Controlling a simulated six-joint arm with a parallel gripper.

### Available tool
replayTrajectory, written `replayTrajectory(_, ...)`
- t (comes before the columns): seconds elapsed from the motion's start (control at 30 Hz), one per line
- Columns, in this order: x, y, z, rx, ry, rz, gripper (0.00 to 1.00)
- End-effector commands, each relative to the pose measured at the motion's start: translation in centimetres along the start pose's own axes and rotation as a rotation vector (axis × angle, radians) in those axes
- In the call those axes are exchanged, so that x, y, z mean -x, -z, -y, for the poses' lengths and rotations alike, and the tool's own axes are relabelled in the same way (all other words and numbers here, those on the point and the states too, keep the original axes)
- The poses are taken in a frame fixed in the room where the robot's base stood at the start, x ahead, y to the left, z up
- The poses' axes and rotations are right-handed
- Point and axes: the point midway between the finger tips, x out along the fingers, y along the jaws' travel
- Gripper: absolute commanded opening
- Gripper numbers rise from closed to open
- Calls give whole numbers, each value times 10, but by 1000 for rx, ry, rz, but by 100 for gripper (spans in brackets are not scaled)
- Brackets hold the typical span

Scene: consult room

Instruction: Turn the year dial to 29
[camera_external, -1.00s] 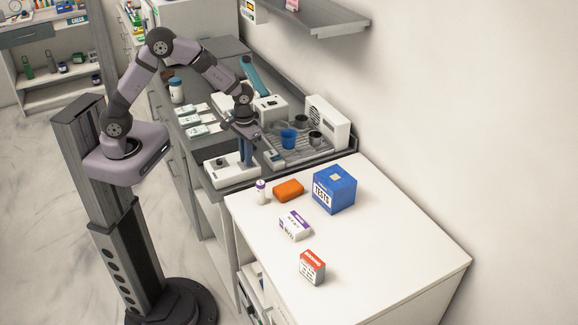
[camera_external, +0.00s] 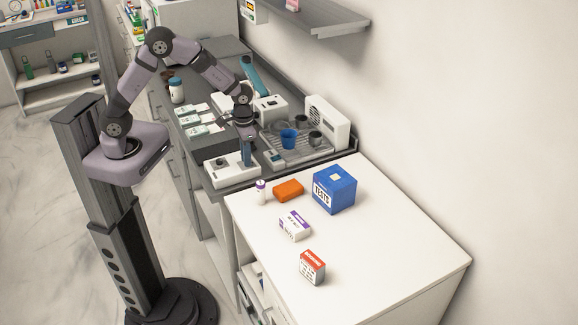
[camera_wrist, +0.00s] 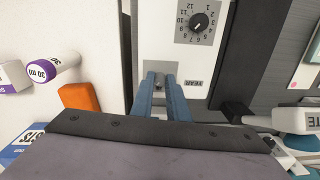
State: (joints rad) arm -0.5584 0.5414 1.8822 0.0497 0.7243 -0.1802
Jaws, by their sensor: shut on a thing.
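The white device (camera_external: 222,179) stands on the grey counter, with a dark knob on its left part. In the wrist view, its white panel (camera_wrist: 158,50) carries a month dial (camera_wrist: 198,22) with a black knob and numbers up to 12, and a small YEAR label (camera_wrist: 194,83). My gripper (camera_wrist: 160,80) points down at the panel left of that label, its blue fingers closed around the year dial's knob. The fingers hide nearly all of this knob and its scale, so its reading cannot be seen. In the external view my gripper (camera_external: 247,163) is over the device's right part.
A grey rack (camera_external: 300,153) with a blue cup (camera_external: 289,138) is right of the device. The white table in front holds a small bottle (camera_external: 261,191), an orange block (camera_external: 288,190), a blue box (camera_external: 334,190) and two small cartons. The table's right part is clear.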

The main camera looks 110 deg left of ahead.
Motion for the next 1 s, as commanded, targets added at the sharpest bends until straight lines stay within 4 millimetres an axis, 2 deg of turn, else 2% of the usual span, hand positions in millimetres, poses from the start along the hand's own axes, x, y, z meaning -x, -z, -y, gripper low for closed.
replayTrajectory(0.03, 2, 2, 0, 0, -1, -6, 0)
replayTrajectory(0.07, 2, 2, 0, 0, -1, -6, 19)
replayTrajectory(0.1, 2, 2, 0, 1, -1, -6, 29)
replayTrajectory(0.13, 2, 2, 0, 1, -1, -5, 33)
replayTrajectory(0.57, 6, 1, 0, 1, 0, -4, 33)
replayTrajectory(1.0, 61, 2, 0, 1, -1, -8, 33)
